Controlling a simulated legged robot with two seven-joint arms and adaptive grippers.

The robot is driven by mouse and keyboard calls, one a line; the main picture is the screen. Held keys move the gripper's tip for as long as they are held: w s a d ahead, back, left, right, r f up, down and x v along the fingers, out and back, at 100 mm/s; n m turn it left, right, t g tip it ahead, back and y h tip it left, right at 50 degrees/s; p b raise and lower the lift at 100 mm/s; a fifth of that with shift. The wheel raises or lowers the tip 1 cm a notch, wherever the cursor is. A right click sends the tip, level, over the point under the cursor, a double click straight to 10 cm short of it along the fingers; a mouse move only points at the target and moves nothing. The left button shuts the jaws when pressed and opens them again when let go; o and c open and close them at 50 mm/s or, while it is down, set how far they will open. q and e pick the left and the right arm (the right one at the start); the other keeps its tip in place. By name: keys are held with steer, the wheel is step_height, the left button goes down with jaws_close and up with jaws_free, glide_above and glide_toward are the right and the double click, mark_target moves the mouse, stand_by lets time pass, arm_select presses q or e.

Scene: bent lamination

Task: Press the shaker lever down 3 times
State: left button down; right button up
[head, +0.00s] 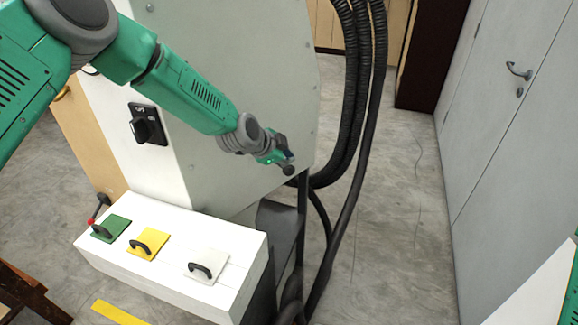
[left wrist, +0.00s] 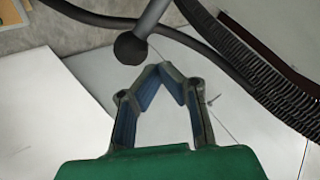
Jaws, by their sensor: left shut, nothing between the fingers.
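A grey lever rod (left wrist: 152,17) with a dark ball knob (left wrist: 130,48) shows in the left wrist view, just ahead and to the left of my fingertips. In the head view the dark knob (head: 288,170) is by the side of the large grey machine, right beside my gripper tips. My left gripper (head: 284,156) is shut and empty; in the left wrist view its fingertips (left wrist: 165,70) meet in a point. Whether the tips touch the knob I cannot tell. My right gripper is not in view.
The grey machine housing (head: 250,70) stands behind my left arm. Thick black hoses (head: 362,110) hang to its right. A white box (head: 170,265) carries green, yellow and white handled lids, with a small red-based lever (head: 98,208) behind. Grey doors (head: 520,130) stand far right; open floor lies between.

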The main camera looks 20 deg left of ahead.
mark_target(286, 168)
arm_select(q)
steer(key=shift+f+b, duration=0.35)
steer(key=shift+f, duration=0.05)
steer(key=shift+s+f+b, duration=0.15)
steer(key=shift+f+b, duration=1.5)
steer(key=shift+f, duration=0.35)
stand_by(1.7)
steer(key=shift+r, duration=0.15)
stand_by(0.4)
steer(key=shift+r+p, duration=1.5)
steer(key=shift+r, duration=0.8)
steer(key=shift+r+p, duration=1.45)
steer(key=shift+r, duration=1.05)
